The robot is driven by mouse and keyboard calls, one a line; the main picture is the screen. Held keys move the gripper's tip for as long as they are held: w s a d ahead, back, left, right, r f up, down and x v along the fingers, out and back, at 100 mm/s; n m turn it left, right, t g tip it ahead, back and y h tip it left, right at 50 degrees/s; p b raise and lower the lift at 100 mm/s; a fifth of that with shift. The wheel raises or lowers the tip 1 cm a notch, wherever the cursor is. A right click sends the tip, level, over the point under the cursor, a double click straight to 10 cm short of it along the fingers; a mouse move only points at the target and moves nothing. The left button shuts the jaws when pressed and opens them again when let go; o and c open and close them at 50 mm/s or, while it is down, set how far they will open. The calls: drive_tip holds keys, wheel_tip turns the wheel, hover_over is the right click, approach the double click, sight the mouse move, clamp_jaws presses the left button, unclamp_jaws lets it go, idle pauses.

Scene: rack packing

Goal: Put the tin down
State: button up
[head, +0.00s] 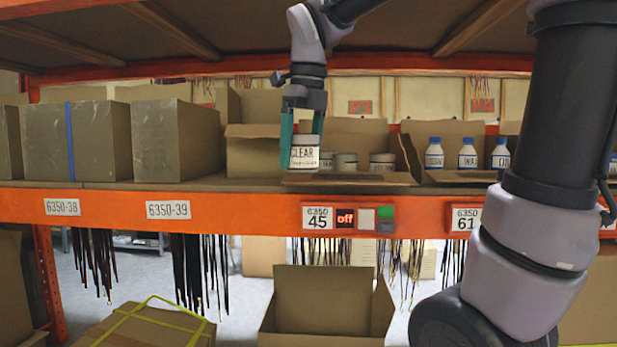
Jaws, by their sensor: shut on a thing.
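My gripper (304,140) points down above the shelf and is shut on a white tin (305,158) with dark lettering that reads "CLEAR". The tin hangs upright between the teal fingers, in front of an open cardboard box (342,130) on the shelf. Inside that box stand other tins: one partly hidden (327,162) just right of the held tin, one in the middle (346,162), and one at the right (382,163). Whether the held tin touches anything below cannot be told.
The orange shelf beam (250,210) carries labels for 45 and 61. An open box to the right holds white bottles with blue caps (467,156). Closed boxes (175,140) stand at left. An empty open box (325,300) sits below the shelf. The upper shelf hangs close overhead.

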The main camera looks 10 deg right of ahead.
drive_tip(key=shift+w+d+f+m, duration=0.1)
drive_tip(key=shift+w+f+m, duration=0.1)
drive_tip(key=shift+w+m, duration=0.1)
drive_tip(key=w+d, duration=0.1)
drive_tip(key=w, duration=0.4)
drive_tip(key=w+d, duration=0.2)
drive_tip(key=w, duration=0.3)
drive_tip(key=w+d, duration=0.2)
drive_tip(key=w, duration=0.4)
drive_tip(key=shift+d, duration=0.1)
drive_tip(key=f, duration=0.2)
drive_tip(key=shift+w+d+f, duration=0.15)
drive_tip(key=shift+w+f, duration=0.15)
drive_tip(key=shift+w, duration=0.1)
drive_tip(key=shift+f, duration=0.5)
drive_tip(key=o, duration=1.5)
drive_tip(key=shift+f, duration=0.15)
